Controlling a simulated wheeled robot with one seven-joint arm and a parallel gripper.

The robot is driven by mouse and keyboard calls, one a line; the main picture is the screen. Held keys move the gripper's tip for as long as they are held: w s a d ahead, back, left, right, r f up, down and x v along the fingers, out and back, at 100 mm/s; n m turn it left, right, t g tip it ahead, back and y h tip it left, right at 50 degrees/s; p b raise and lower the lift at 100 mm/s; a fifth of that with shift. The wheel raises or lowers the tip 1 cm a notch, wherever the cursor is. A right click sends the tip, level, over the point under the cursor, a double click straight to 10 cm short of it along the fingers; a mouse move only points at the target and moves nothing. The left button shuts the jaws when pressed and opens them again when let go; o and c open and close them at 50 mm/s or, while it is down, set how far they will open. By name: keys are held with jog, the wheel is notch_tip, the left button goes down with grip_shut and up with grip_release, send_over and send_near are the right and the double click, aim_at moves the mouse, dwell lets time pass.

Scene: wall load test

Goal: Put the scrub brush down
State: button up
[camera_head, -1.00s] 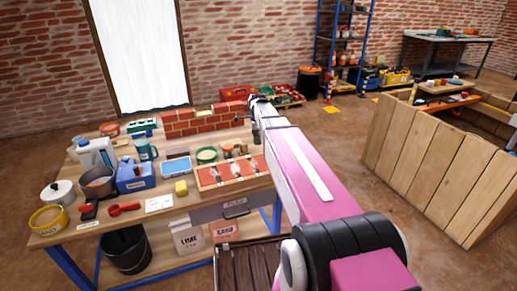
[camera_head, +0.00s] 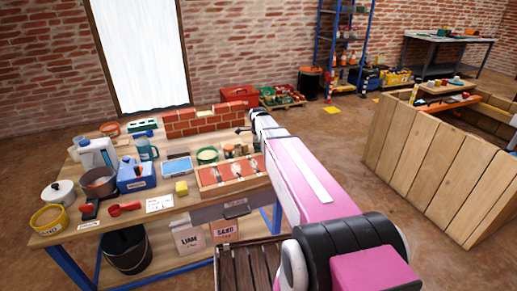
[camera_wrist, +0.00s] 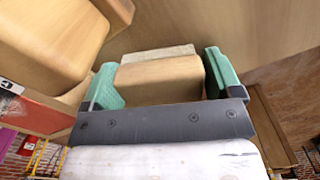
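In the wrist view, the scrub brush (camera_wrist: 160,78) shows as a pale wooden block with a lighter strip along its far side. It lies between the two green fingertips of my gripper (camera_wrist: 165,75), which press close on both its sides. A wooden surface lies behind it; I cannot tell whether the brush touches it. In the head view, my gripper (camera_head: 250,122) is at the far right part of the workbench (camera_head: 110,220), beside the right end of the small brick wall (camera_head: 200,120). The brush cannot be made out there.
In the wrist view, a large wooden block (camera_wrist: 50,30) stands close on the left.

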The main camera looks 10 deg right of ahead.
jog(key=shift+o, duration=0.8)
notch_tip(320, 180, up, 12)
jog(key=shift+r, duration=0.2)
